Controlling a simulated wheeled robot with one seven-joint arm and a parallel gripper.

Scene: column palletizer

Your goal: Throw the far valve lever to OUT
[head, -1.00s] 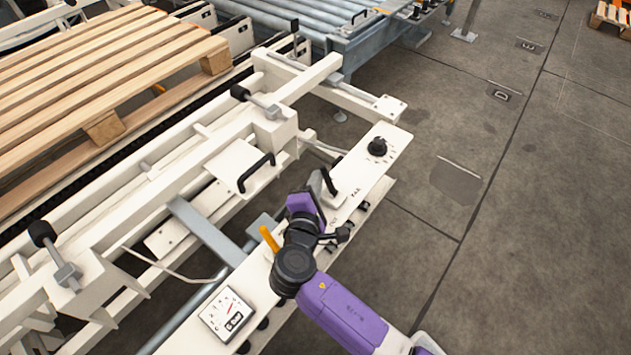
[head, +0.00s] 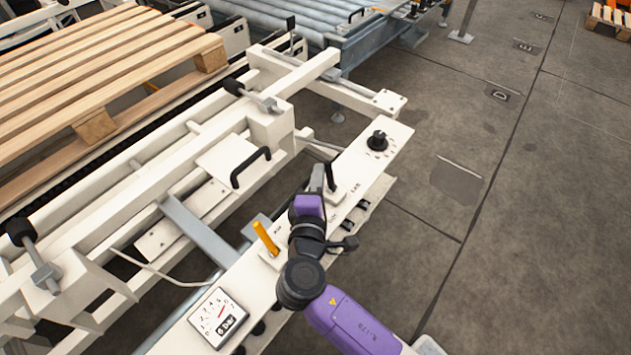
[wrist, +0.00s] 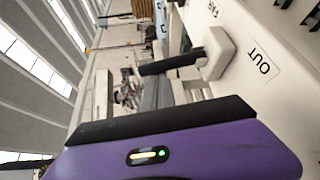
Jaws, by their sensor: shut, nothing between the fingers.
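The far valve lever is a black handle (head: 330,177) on a pale base on the long white panel (head: 352,165). In the wrist view its black handle (wrist: 170,65) runs left from the white base (wrist: 215,55). The label FAR (wrist: 213,8) is above the base and the label OUT (wrist: 262,62) is to its right. The handle points away from OUT in that view. My gripper (head: 312,190), purple with dark tips, is shut and empty, close beside the lever on its left in the head view. I cannot tell if they touch.
An orange lever (head: 265,238) stands left of my gripper on the same panel. A gauge (head: 218,317) is at the panel's near end and a black knob (head: 377,141) at its far end. A white frame with a black handle (head: 250,167) is to the left. Open floor (head: 500,240) is right.

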